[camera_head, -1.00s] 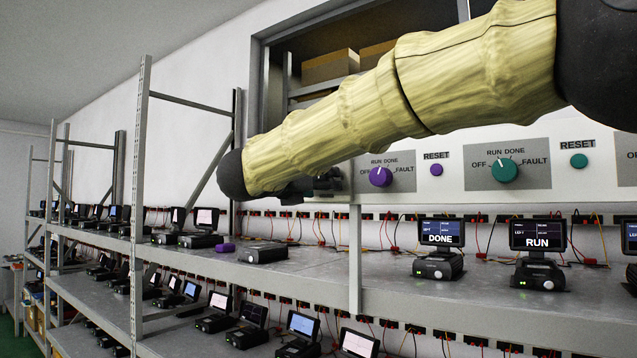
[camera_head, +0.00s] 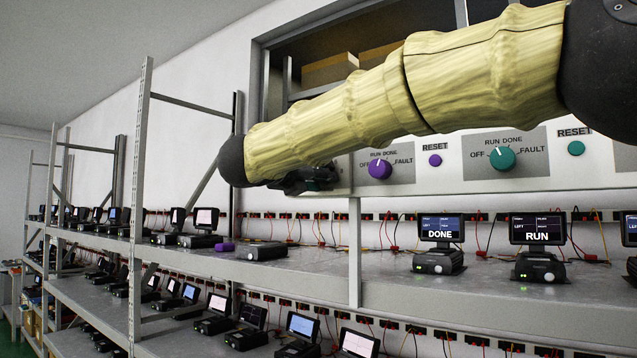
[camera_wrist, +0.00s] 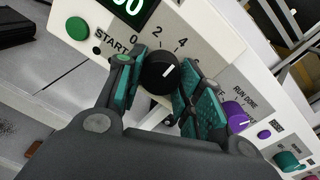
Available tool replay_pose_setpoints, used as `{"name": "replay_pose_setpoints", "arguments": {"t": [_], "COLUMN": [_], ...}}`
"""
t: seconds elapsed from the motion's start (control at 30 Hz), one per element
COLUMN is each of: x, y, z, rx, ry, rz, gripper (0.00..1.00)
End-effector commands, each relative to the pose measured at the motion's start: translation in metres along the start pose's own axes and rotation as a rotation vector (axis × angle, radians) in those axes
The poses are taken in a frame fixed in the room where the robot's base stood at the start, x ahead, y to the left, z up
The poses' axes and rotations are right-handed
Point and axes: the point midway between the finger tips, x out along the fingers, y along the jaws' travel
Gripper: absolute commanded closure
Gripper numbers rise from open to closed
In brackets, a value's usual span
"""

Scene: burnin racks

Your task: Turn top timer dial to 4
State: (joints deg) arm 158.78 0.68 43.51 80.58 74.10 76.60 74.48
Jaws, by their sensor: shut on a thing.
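The black timer dial (camera_wrist: 160,73) sits on a white panel in the wrist view, below the printed marks 0, 2 and 4. Its white pointer line leans up and to the right, toward the 4 side; the exact setting is hard to read. My gripper (camera_wrist: 162,80) has its teal-padded fingers on either side of the dial and is shut on it. In the head view my gripper (camera_head: 306,181) is a dark shape in front of the panel, partly behind my arm, and the timer dial is hidden.
A green START button (camera_wrist: 78,28) and a dark display with green digits (camera_wrist: 128,5) are near the dial. A purple selector knob (camera_head: 380,168) and a teal one (camera_head: 502,158) sit to the right. Below, a metal shelf (camera_head: 330,268) carries several small devices with screens.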

Motion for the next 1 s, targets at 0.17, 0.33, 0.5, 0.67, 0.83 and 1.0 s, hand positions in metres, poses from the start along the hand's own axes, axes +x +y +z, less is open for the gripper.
{"name": "replay_pose_setpoints", "arguments": {"t": [0.17, 0.33, 0.5, 0.67, 0.83, 1.0], "x": [0.000, 0.000, 0.000, 0.000, -0.009, -0.035], "y": [0.000, 0.000, 0.000, 0.000, 0.000, 0.000], "z": [0.000, 0.000, 0.000, 0.000, 0.001, 0.001], "rx": [-0.001, 0.000, 0.000, 0.000, 0.000, 0.000], "ry": [0.000, 0.001, 0.001, 0.001, 0.000, -0.001], "rz": [0.000, 0.000, 0.000, 0.000, 0.001, 0.001], "gripper": [0.88, 0.48, 0.42, 0.42, 0.42, 0.42]}}
